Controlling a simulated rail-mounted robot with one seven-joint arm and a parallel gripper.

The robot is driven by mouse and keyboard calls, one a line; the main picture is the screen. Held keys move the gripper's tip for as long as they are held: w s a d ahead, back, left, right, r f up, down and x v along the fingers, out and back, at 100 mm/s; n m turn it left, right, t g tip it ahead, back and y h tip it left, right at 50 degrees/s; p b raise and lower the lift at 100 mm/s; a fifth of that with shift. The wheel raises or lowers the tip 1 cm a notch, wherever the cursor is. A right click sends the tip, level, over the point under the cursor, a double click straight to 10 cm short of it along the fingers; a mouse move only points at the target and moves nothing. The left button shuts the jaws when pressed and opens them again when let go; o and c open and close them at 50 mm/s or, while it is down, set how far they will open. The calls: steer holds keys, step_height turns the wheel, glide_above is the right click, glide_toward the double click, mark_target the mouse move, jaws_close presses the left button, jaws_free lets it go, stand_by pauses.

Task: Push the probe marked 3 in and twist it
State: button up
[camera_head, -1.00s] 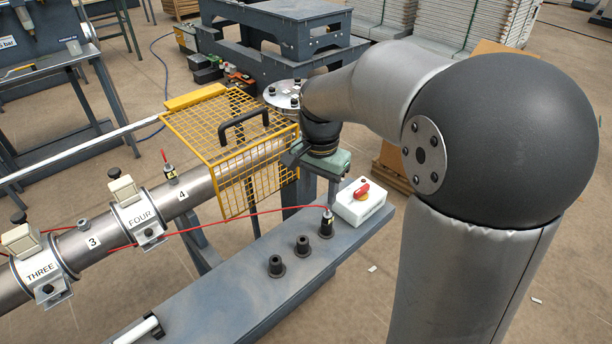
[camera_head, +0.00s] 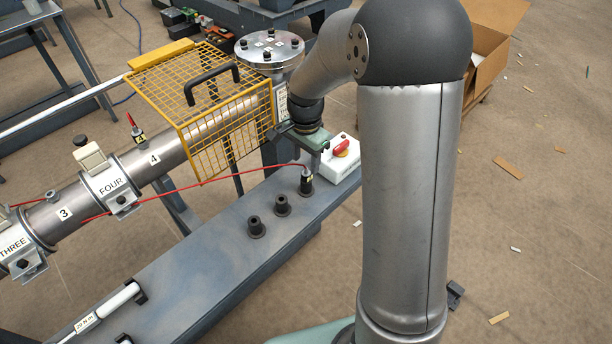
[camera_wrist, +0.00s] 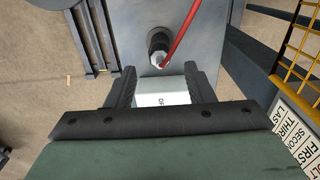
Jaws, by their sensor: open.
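The white switch box (camera_head: 342,172) with a red knob sits at the bench end. Two empty black holders (camera_head: 256,227) stand beside the probe. A yellow mesh guard (camera_head: 205,105) covers the barrel end, next to the flange (camera_head: 269,47). A red-tipped probe (camera_head: 138,135) sits near mark 4. A torque wrench (camera_head: 108,309) lies in front.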

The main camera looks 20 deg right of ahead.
mark_target(306, 168)
step_height(306, 168, down, 5)
steer(key=shift+r, duration=0.1)
jaws_close()
steer(key=shift+r, duration=0.1)
